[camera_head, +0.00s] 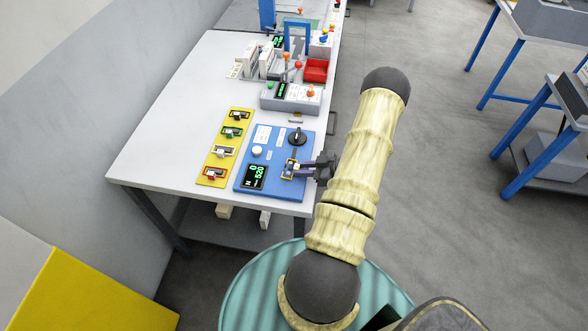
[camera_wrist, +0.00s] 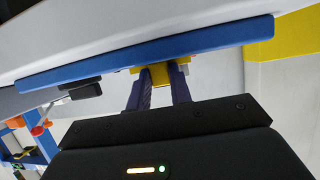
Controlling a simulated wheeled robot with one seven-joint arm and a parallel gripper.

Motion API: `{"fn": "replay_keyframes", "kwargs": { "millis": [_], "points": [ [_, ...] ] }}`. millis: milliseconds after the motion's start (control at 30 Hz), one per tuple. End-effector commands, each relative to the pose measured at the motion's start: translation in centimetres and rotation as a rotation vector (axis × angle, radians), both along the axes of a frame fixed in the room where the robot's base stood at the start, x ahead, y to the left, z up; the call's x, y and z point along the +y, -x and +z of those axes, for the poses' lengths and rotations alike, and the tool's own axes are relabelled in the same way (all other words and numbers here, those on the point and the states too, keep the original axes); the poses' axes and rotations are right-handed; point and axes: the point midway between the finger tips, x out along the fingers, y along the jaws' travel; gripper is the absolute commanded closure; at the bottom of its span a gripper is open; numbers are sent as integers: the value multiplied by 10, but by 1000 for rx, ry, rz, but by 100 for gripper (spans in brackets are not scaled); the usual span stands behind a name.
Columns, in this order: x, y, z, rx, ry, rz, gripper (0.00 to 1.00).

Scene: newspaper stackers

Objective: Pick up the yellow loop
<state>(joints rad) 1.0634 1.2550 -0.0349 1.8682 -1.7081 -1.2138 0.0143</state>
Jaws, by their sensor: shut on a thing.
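The yellow loop (camera_head: 288,169) is small and sits at the right edge of the blue panel (camera_head: 270,178), near the panel's front right corner. My gripper (camera_head: 297,170) reaches it from the right, low over the panel. In the wrist view my two dark purple fingers (camera_wrist: 161,76) are shut on the yellow loop (camera_wrist: 159,70), right by the blue panel's edge (camera_wrist: 215,37). The fingers hide part of the loop. I cannot tell whether the loop is clear of the panel.
On the blue panel are a lit display (camera_head: 255,177), a white knob (camera_head: 257,151) and a black dial (camera_head: 298,136). A yellow panel (camera_head: 225,147) with several small sliders lies to its left. A grey box (camera_head: 291,98) and a red bin (camera_head: 315,70) stand farther back.

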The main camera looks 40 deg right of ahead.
Motion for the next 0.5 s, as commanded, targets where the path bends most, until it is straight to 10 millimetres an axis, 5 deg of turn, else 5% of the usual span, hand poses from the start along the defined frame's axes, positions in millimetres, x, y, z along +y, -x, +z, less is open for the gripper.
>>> {"fn": "replay_keyframes", "kwargs": {
  "millis": [267, 500],
  "points": [
    [0, 0, 3, -1, 1, 0, 100],
    [0, -1, 24, -2, 3, 0, 100]
  ]
}}
